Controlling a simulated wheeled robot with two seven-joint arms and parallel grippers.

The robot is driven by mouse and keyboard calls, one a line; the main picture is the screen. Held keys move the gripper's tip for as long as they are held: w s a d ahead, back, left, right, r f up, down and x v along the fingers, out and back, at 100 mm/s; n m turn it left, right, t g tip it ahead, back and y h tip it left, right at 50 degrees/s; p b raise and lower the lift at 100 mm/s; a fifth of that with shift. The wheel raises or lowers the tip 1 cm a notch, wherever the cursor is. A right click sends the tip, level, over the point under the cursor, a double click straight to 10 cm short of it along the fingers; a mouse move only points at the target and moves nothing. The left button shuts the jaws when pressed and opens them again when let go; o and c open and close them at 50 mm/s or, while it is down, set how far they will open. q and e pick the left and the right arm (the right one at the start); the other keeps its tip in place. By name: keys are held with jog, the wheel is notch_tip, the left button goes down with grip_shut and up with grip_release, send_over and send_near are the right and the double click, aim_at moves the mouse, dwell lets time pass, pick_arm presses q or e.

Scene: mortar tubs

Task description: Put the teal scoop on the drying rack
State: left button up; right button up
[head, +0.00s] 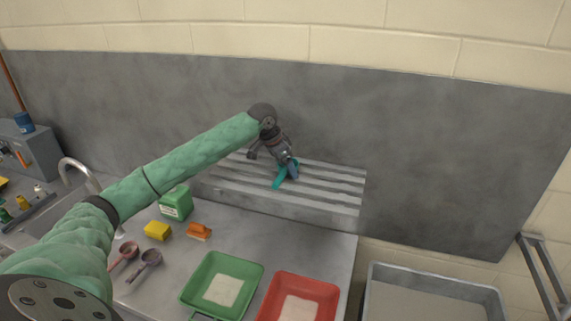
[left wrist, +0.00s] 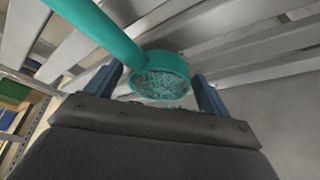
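The teal scoop (head: 280,179) is at the slatted drying rack (head: 330,187) against the back wall. My left gripper (head: 291,172) is right at it, low over the slats. In the left wrist view the scoop's cup (left wrist: 162,73) shows between my two fingers (left wrist: 160,88), with grainy grey residue in it. Its handle runs up and left out of the picture. The fingers stand wide, with gaps beside the cup. I cannot tell whether the scoop bears fully on the slats. My right gripper is not in view.
On the counter are a green box (head: 176,204), a yellow sponge (head: 157,230), an orange brush (head: 199,231) and two small scoops (head: 148,260). A green tub (head: 222,287) and a red tub (head: 300,297) hold pale powder. A faucet (head: 80,172) stands left; a grey basin (head: 430,295) lies right.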

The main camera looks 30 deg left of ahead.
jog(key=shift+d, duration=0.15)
pick_arm(q)
jog(key=shift+s+a+r+b, duration=0.15)
jog(key=shift+r+b, duration=0.35)
jog(key=shift+b, duration=0.1)
pick_arm(e)
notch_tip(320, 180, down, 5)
jog(key=b, duration=0.4)
pick_arm(q)
jog(key=b+v, duration=0.1)
jog(key=v, duration=1)
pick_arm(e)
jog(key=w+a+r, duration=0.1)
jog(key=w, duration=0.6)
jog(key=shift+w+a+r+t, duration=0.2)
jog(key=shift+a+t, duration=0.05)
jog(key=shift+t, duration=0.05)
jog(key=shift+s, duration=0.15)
